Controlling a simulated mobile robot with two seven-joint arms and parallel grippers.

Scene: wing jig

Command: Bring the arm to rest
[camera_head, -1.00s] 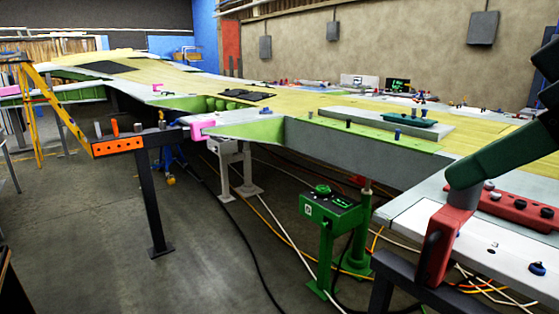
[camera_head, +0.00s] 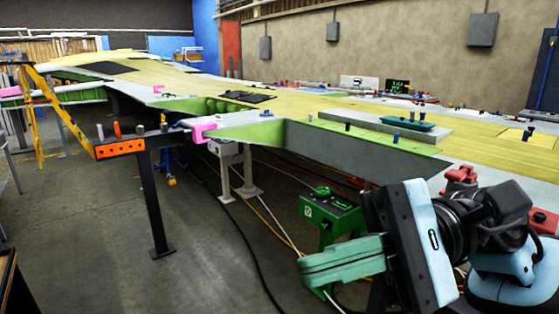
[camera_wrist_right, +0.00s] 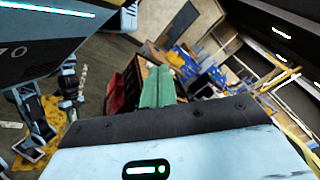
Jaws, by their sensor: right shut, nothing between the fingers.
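My right gripper (camera_head: 306,270) hangs in the lower right of the head view, in front of the near edge of the wing. Its light blue body carries green fingers that point left and lie together with nothing between them. In the right wrist view the green fingers (camera_wrist_right: 158,86) also lie side by side, pointing away over a cluttered room. My right arm comes in from the lower right corner. A red clamp (camera_head: 460,180) shows partly behind the gripper, apart from the fingers; its lower part is hidden. My left gripper is not in view.
The long wing (camera_head: 365,150) runs from right to far left. A green stand (camera_head: 330,212) stands behind the fingers, partly hidden. A dark post with an orange block (camera_head: 118,148) and a yellow ladder (camera_head: 48,110) are at left. Cables cross the floor; the left floor is open.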

